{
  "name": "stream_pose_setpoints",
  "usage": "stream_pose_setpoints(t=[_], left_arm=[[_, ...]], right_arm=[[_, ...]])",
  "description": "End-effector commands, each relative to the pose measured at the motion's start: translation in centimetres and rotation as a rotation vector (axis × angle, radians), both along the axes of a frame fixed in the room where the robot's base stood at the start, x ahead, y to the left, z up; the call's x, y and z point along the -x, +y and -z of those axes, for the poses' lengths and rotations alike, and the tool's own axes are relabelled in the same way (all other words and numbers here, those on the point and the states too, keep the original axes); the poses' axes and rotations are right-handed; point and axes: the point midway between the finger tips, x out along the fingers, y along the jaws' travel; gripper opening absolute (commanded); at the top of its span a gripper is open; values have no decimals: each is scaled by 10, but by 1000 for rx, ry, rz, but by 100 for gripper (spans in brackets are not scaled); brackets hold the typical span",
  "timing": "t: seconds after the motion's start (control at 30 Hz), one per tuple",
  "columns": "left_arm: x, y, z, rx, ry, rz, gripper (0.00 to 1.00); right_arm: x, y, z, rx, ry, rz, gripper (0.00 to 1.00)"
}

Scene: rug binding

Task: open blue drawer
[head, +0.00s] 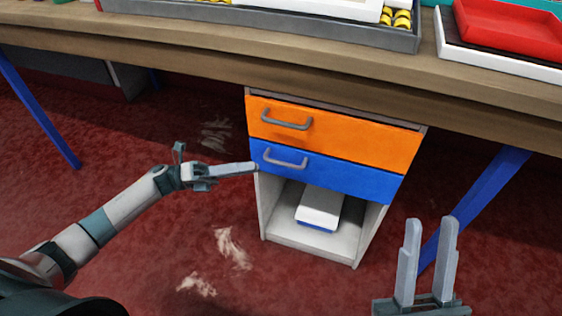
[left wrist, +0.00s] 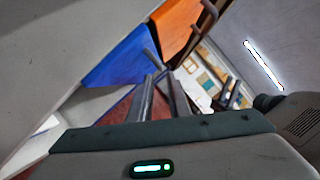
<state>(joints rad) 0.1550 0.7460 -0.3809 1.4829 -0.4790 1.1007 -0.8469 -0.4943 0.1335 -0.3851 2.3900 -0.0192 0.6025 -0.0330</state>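The blue drawer (head: 340,178) sits under the orange drawer in the cabinet and looks shut. Its grey bar handle (head: 285,161) is on the left part of its front. My left gripper (head: 254,168) is level with the blue drawer, its fingertips just left of the handle. In the left wrist view its fingers (left wrist: 160,76) are apart with nothing clearly between them, and the blue drawer (left wrist: 122,62) and its handle (left wrist: 152,57) lie just beyond the tips. I cannot tell whether they touch. My right gripper (head: 428,222) is open and empty, right of the cabinet.
The orange drawer (head: 340,134) with its own handle (head: 286,120) is directly above. An open shelf below holds a white and blue object (head: 320,206). The wooden table (head: 200,62) overhangs the cabinet. A blue table leg (head: 480,205) stands at the right.

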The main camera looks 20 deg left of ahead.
Motion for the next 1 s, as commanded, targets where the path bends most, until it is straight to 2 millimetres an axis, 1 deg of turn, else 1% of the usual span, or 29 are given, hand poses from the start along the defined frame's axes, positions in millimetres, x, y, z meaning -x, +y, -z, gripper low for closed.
stream_pose_setpoints(t=[0.03,0.3,0.5,0.7,1.0], left_arm=[[-3,-9,-3,3,-2,2,17],[-17,-54,-13,2,-2,2,17],[-25,-77,-18,1,-2,1,17],[-28,-86,-20,0,-1,0,17],[-28,-87,-20,0,0,0,17]], right_arm=[[0,0,0,1,3,-1,31],[0,1,2,1,11,-3,31],[1,1,2,1,10,-3,31],[1,1,2,0,7,-3,31],[1,1,2,1,6,-2,31]])
